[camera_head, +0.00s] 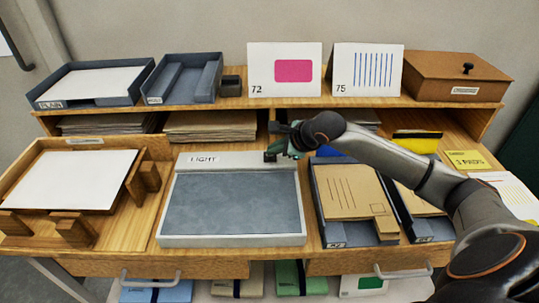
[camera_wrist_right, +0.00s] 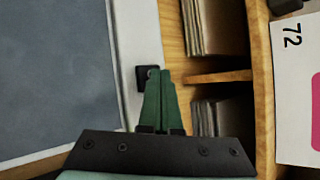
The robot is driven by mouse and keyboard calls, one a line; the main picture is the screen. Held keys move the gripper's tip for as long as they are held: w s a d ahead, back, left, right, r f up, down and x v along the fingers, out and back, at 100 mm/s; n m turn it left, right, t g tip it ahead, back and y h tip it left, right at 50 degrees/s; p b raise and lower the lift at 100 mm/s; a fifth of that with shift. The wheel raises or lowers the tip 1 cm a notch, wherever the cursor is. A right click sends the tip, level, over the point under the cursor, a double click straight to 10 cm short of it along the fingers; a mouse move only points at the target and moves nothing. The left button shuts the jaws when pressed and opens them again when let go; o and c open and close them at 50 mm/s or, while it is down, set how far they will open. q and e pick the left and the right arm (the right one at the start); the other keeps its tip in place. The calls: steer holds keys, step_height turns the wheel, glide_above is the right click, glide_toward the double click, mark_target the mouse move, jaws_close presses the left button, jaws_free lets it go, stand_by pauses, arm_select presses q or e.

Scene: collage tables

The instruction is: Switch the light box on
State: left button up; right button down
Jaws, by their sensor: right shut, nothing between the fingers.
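The light box (camera_head: 233,205) is a pale grey box with a dull blue-grey panel and the label LIGHT on its back rim; the panel looks unlit. It also shows in the right wrist view (camera_wrist_right: 55,75). A small black switch (camera_wrist_right: 147,78) sits on its rim, and in the head view it is at the back right corner (camera_head: 270,157). My right gripper (camera_wrist_right: 161,75) has green fingers, shut and empty, with the tips right beside the switch; I cannot tell whether they touch. In the head view the right gripper (camera_head: 290,148) is over that corner. My left gripper is not in view.
A wooden frame with white paper (camera_head: 75,180) lies left of the box. Dark trays with brown envelopes (camera_head: 350,190) lie to the right. Behind is a shelf with paper stacks (camera_head: 212,126), cards 72 (camera_head: 284,88) and 75 (camera_head: 367,88), and a wooden box (camera_head: 455,75).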

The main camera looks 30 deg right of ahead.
mark_target(274, 157)
steer(key=shift+f, duration=0.2)
steer(key=shift+r, duration=0.7)
steer(key=shift+r, duration=0.1)
step_height(274, 157, up, 6)
steer(key=p, duration=0.3)
stand_by(0.3)
